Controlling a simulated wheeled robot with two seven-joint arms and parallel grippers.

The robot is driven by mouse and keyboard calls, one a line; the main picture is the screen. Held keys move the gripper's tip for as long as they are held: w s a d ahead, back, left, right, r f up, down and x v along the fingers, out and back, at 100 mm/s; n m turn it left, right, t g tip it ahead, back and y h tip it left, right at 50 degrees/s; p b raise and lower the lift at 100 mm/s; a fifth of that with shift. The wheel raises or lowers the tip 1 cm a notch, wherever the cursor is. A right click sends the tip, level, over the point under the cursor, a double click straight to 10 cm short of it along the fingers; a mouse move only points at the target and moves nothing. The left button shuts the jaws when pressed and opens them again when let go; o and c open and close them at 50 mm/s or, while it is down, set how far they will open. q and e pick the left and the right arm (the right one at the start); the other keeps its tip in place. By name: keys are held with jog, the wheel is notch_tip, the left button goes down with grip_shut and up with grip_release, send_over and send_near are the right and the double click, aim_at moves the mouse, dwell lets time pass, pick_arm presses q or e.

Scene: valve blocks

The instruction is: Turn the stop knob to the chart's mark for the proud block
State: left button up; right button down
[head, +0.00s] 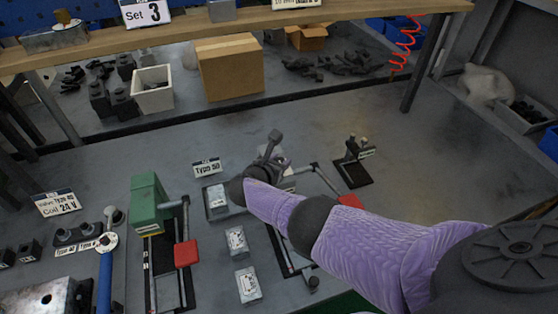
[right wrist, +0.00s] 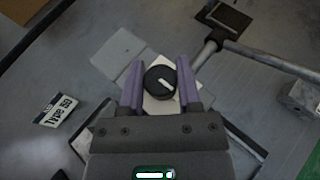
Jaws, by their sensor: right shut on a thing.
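A black round stop knob (right wrist: 160,82) with a white pointer line slanting across its top sits on a pale block (right wrist: 158,105) in the right wrist view. My right gripper (right wrist: 161,80) has its purple fingers on both sides of the knob, shut on it. In the head view the right gripper (head: 272,160) is at the middle fixture, and my arm and wrist hide the knob. Several pale blocks (head: 236,242) with printed faces stand left of the arm; I cannot tell which is proud. No chart is clearly readable. My left gripper is not in view.
A "Type 50" sign (head: 207,168) stands behind the pale blocks. A small black stand (head: 353,165) is right of the gripper. A cardboard box (head: 229,67) sits at the back. The right bench surface is clear.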

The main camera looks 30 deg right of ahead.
jog(key=shift+c, duration=1.5)
grip_release()
pick_arm(q)
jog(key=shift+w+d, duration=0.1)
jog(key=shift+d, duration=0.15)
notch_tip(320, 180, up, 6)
jog(key=p, duration=0.6)
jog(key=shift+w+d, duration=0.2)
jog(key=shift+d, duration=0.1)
pick_arm(e)
jog(key=v, duration=0.9)
jog(key=shift+a, duration=0.35)
jog(key=shift+s+r, duration=0.15)
